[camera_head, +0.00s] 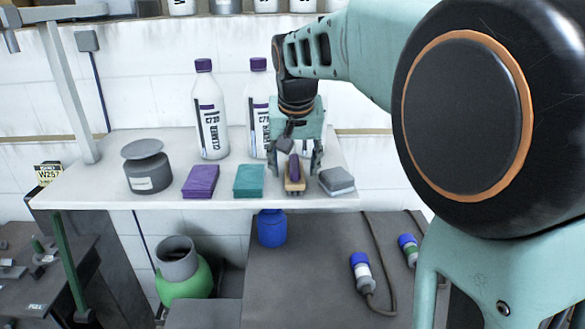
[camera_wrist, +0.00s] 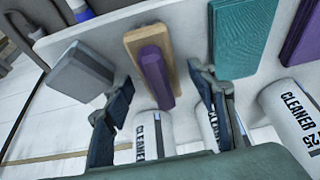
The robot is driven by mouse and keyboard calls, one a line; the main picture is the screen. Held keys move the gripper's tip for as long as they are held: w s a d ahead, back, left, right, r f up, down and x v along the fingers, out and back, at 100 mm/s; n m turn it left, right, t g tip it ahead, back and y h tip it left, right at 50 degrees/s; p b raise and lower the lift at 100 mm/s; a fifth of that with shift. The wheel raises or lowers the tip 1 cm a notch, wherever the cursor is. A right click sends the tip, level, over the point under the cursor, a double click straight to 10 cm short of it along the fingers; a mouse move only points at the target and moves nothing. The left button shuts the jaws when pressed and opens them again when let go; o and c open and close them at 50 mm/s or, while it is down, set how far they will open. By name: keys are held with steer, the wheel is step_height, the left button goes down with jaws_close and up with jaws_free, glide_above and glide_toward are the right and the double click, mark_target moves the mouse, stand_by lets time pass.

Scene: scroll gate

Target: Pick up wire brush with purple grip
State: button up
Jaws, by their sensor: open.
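The wire brush (camera_head: 295,182) lies on the white shelf, a tan block with a purple grip on top. It also shows in the wrist view, with its purple grip (camera_wrist: 156,77) facing the camera. My gripper (camera_head: 296,172) is over the brush from above, its fingers on either side of it. In the wrist view my gripper (camera_wrist: 160,88) is open, with a gap between each finger and the brush. The brush's bristles are hidden.
A grey block (camera_head: 336,181) sits close right of the brush; teal (camera_head: 249,181) and purple (camera_head: 200,181) pads lie to its left. A grey pot (camera_head: 148,170) stands far left on the shelf (camera_head: 105,190).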

steer(key=shift+c, duration=0.4)
steer(key=c, duration=1.2)
steer(key=shift+c, duration=0.2)
